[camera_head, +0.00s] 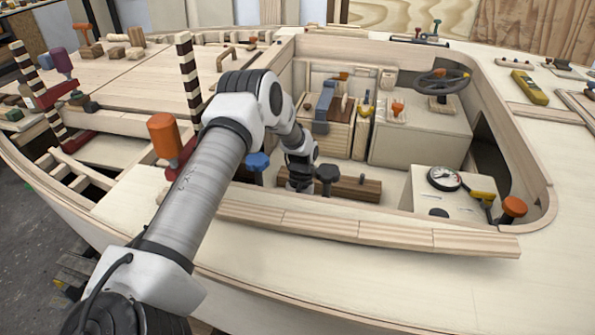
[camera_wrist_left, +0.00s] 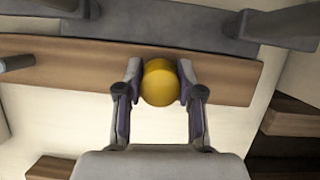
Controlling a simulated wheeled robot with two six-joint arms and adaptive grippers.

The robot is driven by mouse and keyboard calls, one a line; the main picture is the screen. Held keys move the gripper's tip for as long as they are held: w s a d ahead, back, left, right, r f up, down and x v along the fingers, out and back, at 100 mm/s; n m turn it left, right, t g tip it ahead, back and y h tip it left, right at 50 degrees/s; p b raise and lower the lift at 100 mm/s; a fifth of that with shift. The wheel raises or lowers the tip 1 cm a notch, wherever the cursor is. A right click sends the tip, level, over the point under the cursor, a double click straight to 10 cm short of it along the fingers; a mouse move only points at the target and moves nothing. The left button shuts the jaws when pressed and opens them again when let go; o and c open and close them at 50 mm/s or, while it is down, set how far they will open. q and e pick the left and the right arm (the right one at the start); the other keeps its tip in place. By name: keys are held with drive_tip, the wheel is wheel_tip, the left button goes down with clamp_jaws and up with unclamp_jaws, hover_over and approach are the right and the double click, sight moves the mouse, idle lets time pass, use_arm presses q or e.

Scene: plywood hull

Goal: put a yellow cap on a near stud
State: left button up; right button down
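A round yellow cap (camera_wrist_left: 158,82) sits between the two fingertips of my left gripper (camera_wrist_left: 159,80) in the left wrist view. The fingers press close on both sides of it, and it appears gripped. Behind it runs a brown wooden strip (camera_wrist_left: 225,78); I cannot tell whether the cap touches it. In the head view my left gripper (camera_head: 299,183) is a dark shape low in the cockpit, beside the brown strip (camera_head: 358,189). The cap is hidden there. My right gripper is in neither view.
A black-knobbed clamp (camera_head: 328,175) and a blue-knobbed clamp (camera_head: 257,162) stand close to my left gripper. The pale coaming plank (camera_head: 400,232) lies in front. A gauge console (camera_head: 440,190) and steering wheel (camera_head: 441,81) are to the right. Grey clamp-like parts (camera_wrist_left: 285,27) show in the left wrist view.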

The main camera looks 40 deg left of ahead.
use_arm(q)
drive_tip(key=o, duration=0.4)
drive_tip(key=p+v, duration=0.2)
drive_tip(key=v, duration=1)
drive_tip(key=shift+r, duration=0.2)
